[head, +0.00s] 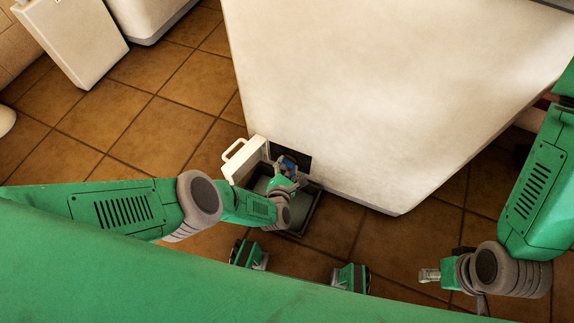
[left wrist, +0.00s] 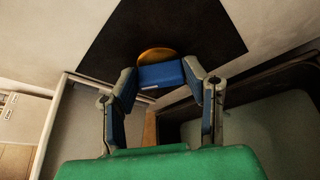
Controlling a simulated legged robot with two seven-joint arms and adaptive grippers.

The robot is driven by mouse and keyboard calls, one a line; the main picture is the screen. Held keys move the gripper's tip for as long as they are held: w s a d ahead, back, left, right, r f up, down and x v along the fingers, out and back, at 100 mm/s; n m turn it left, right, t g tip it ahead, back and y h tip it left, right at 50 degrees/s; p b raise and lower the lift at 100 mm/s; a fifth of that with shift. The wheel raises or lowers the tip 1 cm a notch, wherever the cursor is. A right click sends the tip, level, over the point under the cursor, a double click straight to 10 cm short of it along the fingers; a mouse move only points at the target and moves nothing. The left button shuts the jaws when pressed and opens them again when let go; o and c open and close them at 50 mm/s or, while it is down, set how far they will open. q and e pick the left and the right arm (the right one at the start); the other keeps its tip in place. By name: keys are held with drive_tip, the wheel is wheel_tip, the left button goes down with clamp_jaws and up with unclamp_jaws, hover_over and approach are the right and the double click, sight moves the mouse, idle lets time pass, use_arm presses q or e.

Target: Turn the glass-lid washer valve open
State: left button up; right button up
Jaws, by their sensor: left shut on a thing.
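The valve shows in the left wrist view as a blue block-like handle (left wrist: 161,75) in front of a rounded orange-yellow part (left wrist: 156,55), inside a dark square recess. The recess (head: 299,158) is low on the white washer (head: 390,90) in the head view. My left gripper (left wrist: 168,84) reaches into it, shut on the blue handle with a fingertip on each side. In the head view the left gripper (head: 287,166) partly hides the valve. My right gripper (head: 430,275) is at the lower right, away from the washer; its finger opening is unclear.
An open white flap with a handle (head: 236,153) stands left of the recess. A dark-rimmed tray (head: 312,212) lies on the tiled floor below it. A white bin-like box (head: 75,45) stands at upper left. Open floor (head: 150,115) lies to the left.

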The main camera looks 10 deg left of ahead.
use_arm(q)
drive_tip(key=shift+d, duration=0.2)
idle(0.3)
drive_tip(key=o, duration=1.1)
drive_tip(key=shift+o, duration=0.2)
drive_tip(key=shift+a, duration=0.1)
drive_tip(key=shift+s, duration=0.5)
drive_tip(key=v, duration=1.1)
